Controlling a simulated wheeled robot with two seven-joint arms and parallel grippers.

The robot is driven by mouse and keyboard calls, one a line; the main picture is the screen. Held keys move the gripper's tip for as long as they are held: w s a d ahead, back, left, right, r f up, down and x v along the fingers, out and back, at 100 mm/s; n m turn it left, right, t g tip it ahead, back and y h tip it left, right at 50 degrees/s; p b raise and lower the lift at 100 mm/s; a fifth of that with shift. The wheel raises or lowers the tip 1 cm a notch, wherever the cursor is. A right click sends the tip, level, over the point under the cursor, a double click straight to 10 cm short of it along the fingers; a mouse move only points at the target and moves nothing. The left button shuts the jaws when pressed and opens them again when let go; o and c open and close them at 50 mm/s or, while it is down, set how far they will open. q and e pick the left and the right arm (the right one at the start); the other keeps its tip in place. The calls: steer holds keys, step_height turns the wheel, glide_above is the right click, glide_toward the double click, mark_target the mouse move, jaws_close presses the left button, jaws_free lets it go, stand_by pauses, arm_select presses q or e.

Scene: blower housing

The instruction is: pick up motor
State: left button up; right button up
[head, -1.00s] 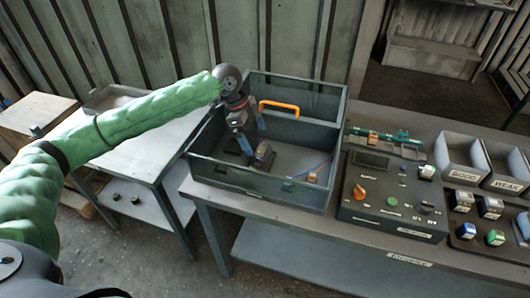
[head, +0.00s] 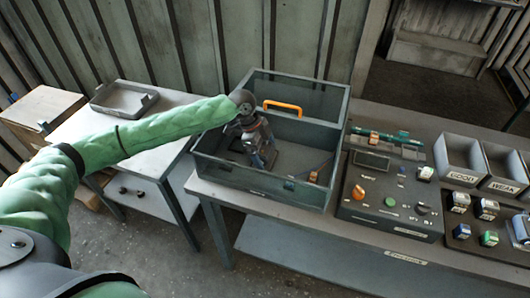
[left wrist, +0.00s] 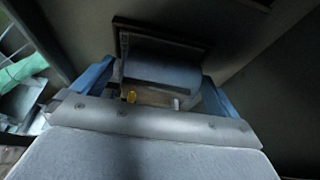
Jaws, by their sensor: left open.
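The motor (left wrist: 160,62) shows in the left wrist view as a grey, rounded body with a dark flange, a yellow terminal and a pale one. It sits on the floor of the grey open housing (head: 258,188). My left gripper (head: 261,160) reaches down into the housing from above. Its blue fingers are open, one on each side of the motor in the left wrist view (left wrist: 155,85). I cannot tell whether they touch it. In the head view the gripper mostly hides the motor. My right gripper is not in view.
An orange handle (head: 282,107) is at the housing's back. A small brown block (head: 313,176) with a blue wire lies at its right. A control panel (head: 392,205) and labelled bins (head: 460,160) stand to the right. A side table holds a grey tray (head: 124,100).

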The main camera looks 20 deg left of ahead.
arm_select(q)
steer(key=shift+f, duration=0.1)
steer(key=c, duration=1.2)
steer(key=shift+o, duration=0.2)
